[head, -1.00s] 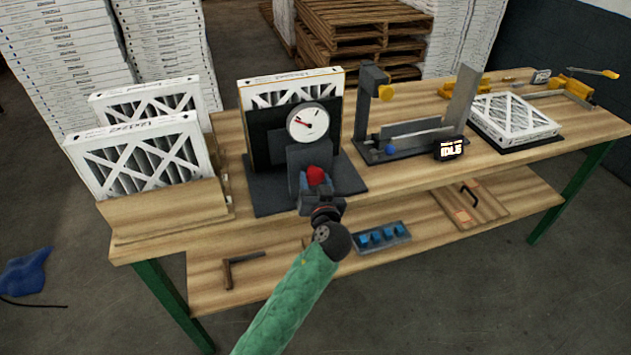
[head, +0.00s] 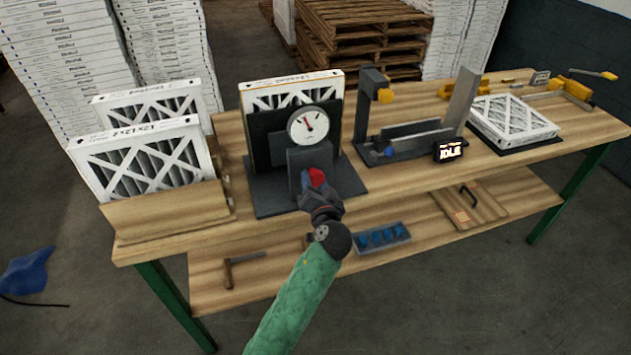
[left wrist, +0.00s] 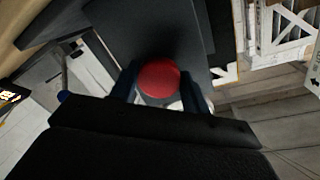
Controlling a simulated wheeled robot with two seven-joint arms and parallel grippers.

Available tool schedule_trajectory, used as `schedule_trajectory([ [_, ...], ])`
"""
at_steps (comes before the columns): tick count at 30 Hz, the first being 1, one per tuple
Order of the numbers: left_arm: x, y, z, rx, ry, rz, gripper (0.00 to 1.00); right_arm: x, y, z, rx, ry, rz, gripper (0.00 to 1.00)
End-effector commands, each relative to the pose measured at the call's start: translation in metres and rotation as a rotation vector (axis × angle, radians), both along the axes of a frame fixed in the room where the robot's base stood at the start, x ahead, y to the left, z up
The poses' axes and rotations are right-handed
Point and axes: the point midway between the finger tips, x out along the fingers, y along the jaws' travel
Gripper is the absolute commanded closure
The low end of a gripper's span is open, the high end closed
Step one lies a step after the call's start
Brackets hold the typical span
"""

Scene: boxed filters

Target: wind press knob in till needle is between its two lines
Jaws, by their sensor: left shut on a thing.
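The press, a dark grey block and plate (head: 262,191), stands on the bench with a white-framed filter (head: 290,92) upright behind it. Its round white gauge (head: 308,136) faces me, with the needle pointing up and slightly left. The two lines on the dial are too small to make out. The red knob (head: 317,177) is at the front of the press. My left gripper (head: 318,184) is shut on it. In the left wrist view the knob's red face (left wrist: 159,79) sits between the two fingers. My right gripper is not in view.
A wooden rack (head: 170,214) with two filters stands left of the press. A grey fixture (head: 410,143) with a small display reading IDLE (head: 450,150) stands right of it. A blue-socketed tray (head: 382,238) is on the lower shelf. The bench front edge runs below my gripper.

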Motion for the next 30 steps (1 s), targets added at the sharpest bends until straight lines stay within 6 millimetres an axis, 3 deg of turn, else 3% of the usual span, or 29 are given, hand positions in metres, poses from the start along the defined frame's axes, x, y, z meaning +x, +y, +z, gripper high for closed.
schedule_trajectory([
  [9,0.000,0.000,0.002,0.084,0.025,0.000,0.76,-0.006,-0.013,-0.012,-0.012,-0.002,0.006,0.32],
  [21,0.000,0.000,0.002,0.091,0.027,0.000,0.76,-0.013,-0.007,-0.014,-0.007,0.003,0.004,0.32],
  [22,0.001,0.000,0.002,0.091,0.027,0.000,0.52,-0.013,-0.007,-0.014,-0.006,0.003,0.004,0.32],
  [25,0.000,0.000,0.002,0.091,0.027,0.000,0.32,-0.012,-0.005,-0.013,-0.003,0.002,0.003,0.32],
  [30,0.000,0.000,0.001,0.090,0.028,0.000,0.32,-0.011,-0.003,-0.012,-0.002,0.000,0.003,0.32],
])
